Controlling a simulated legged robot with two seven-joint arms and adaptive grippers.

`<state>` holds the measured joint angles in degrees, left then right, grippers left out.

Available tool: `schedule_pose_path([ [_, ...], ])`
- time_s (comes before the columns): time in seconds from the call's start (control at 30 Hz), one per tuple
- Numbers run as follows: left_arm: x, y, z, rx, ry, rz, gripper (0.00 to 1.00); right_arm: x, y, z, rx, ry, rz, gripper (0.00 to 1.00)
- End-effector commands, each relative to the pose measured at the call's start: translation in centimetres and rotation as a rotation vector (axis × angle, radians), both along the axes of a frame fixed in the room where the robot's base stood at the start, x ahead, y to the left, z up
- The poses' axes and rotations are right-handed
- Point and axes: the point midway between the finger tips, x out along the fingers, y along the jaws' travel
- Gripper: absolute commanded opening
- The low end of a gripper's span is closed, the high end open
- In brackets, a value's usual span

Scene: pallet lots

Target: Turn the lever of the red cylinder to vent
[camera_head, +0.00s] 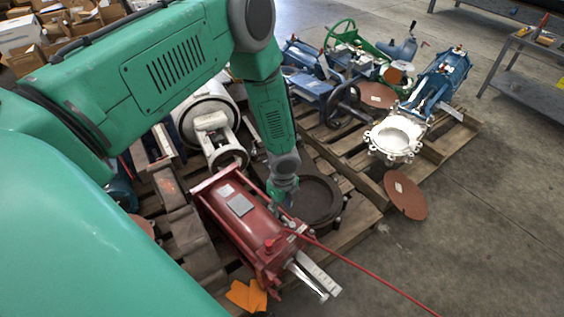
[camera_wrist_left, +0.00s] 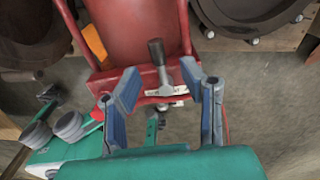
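The red cylinder (camera_head: 236,218) lies on a wooden pallet in the middle of the head view. Its red body also fills the upper middle of the left wrist view (camera_wrist_left: 135,35). The lever (camera_wrist_left: 158,58), with a dark handle and a grey metal base, shows in the wrist view at the cylinder's end. My left gripper (camera_wrist_left: 160,80) is open, with one blue-grey finger on each side of the lever and visible gaps. In the head view the left gripper (camera_head: 281,204) hangs over the cylinder's right side; the lever cannot be made out there. My right gripper does not show.
A dark round flange (camera_head: 318,200) lies right of the cylinder. A white valve (camera_head: 208,120) stands behind it. A second pallet (camera_head: 435,155) holds blue and green valves. A thin red line (camera_head: 370,280) runs to the lower right.

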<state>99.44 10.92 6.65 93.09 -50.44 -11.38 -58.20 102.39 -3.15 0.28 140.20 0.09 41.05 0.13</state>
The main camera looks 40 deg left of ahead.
Motion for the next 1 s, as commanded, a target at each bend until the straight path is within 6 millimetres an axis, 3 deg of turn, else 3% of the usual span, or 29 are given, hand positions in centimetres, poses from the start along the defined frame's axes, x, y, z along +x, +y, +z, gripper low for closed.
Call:
schedule_pose_path([
  [0.2,0.3,0.0,4.9,0.0,-0.002,0.002,0.36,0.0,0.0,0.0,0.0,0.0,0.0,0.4],
  [0.4,0.3,0.1,7.5,-0.001,-0.001,0.002,0.36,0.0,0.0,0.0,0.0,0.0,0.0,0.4],
  [1.0,0.3,0.1,8.2,0.0,0.0,0.001,0.36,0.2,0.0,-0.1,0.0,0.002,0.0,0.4],
])
